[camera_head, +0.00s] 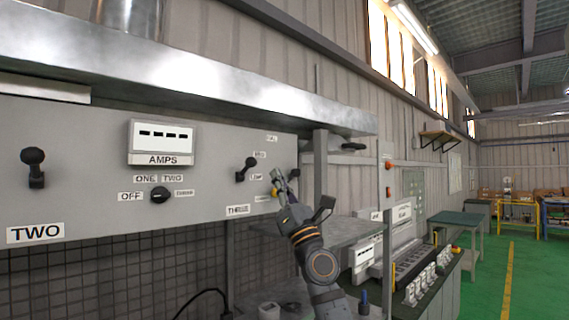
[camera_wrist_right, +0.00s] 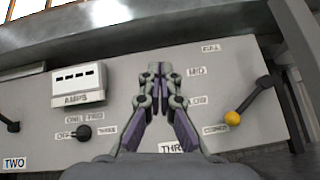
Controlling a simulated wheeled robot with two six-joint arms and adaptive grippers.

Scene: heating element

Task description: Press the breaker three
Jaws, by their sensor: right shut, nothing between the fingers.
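The grey panel (camera_head: 100,205) carries a breaker lever (camera_head: 246,170) with a black knob, just above the label THREE (camera_head: 237,210). This lever is hidden behind my fingers in the right wrist view, where the THREE label is partly covered. My right gripper (camera_head: 278,180) is shut and empty, in front of the panel to the right of that lever in the head view. In the right wrist view its fingertips (camera_wrist_right: 161,72) point at the panel. I cannot tell whether they touch anything. My left gripper is not in view.
A yellow-knobbed lever (camera_wrist_right: 232,118) sits at the panel's right end. The AMPS meter (camera_head: 161,142), a rotary knob (camera_head: 160,195) and breaker two's lever (camera_head: 33,167) are further left. A metal ledge (camera_head: 200,85) overhangs the panel. A shelf (camera_head: 335,237) stands below right.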

